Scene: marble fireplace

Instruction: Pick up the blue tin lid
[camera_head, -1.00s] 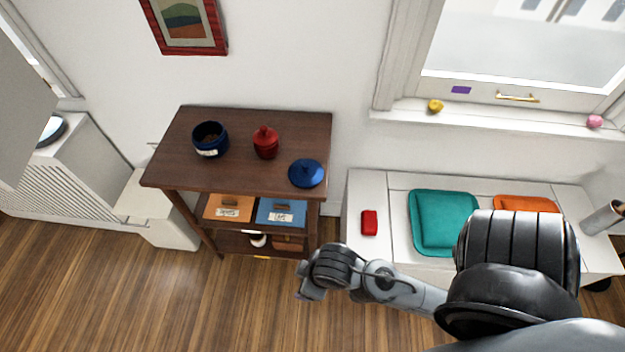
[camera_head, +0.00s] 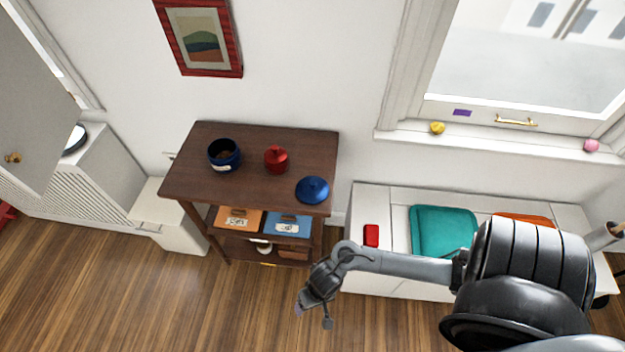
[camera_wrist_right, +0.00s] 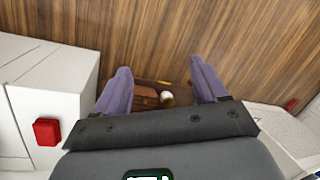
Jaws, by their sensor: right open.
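The blue tin lid (camera_head: 312,190) lies on the right front part of the dark wooden shelf top, knob up. The open blue tin (camera_head: 224,154) stands at the left of the same top, with brown contents. My right gripper (camera_head: 312,312) is in front of the shelf, lower than its top and apart from the lid. In the right wrist view the two purple-grey fingers (camera_wrist_right: 160,84) are spread, with nothing between them but a view of the floor and lower shelf. The lid does not show in the wrist view. My left gripper is not in view.
A red lidded pot (camera_head: 276,159) stands between tin and lid. Orange (camera_head: 238,219) and blue boxes (camera_head: 288,224) sit on the shelf below. A white bench (camera_head: 392,197) at the right bears a red block (camera_head: 371,235) and a teal cushion (camera_head: 443,232).

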